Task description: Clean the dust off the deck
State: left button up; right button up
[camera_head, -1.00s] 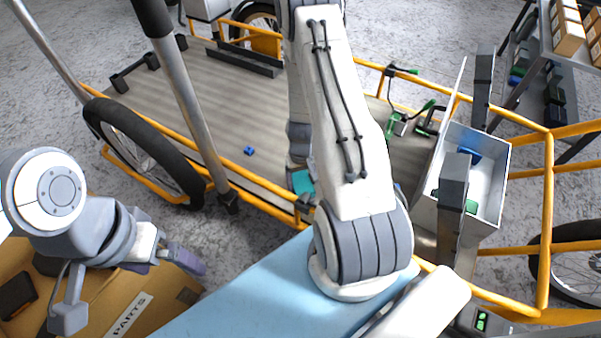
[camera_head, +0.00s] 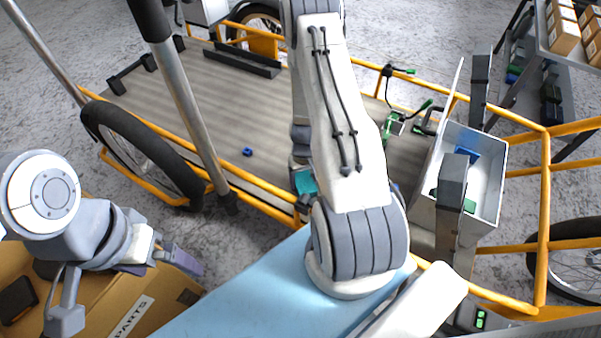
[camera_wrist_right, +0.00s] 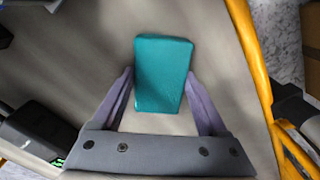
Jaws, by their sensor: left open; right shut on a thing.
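The deck (camera_head: 215,115) is the wide grey-brown ribbed platform of the cargo bike in the head view. No distinct dust patch can be made out on it. My right gripper (camera_wrist_right: 159,78) is shut on a teal cleaning pad (camera_wrist_right: 163,72), seen from above against the deck in the wrist view. In the head view the teal pad (camera_head: 305,182) shows beside my right arm, low over the deck's near edge. Whether it touches the deck is unclear. My left gripper (camera_head: 185,263) is open and empty above a cardboard parts box, off the deck.
A small blue block (camera_head: 247,152) lies on the deck. A metal bin (camera_head: 487,208) with blue and green items stands at the right. Orange rails (camera_head: 265,203) edge the deck. A cardboard box (camera_head: 110,285) is below my left arm. A shelf (camera_head: 565,62) stands far right.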

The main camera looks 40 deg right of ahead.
jog(key=shift+s+a+f+b, duration=0.15)
jog(key=shift+a+b, duration=0.2)
jog(key=shift+a, duration=0.05)
jog(key=shift+s+a+f+b, duration=0.1)
jog(key=shift+s+a+b, duration=0.05)
jog(key=shift+a+b, duration=0.2)
jog(key=r+p, duration=0.1)
jog(key=r, duration=0.1)
jog(key=r+p, duration=0.1)
jog(key=shift+s+a+r+p, duration=0.1)
jog(key=shift+a+r+p, duration=0.1)
jog(key=shift+r+p, duration=0.15)
notch_tip(320, 180, up, 5)
jog(key=p, duration=0.5)
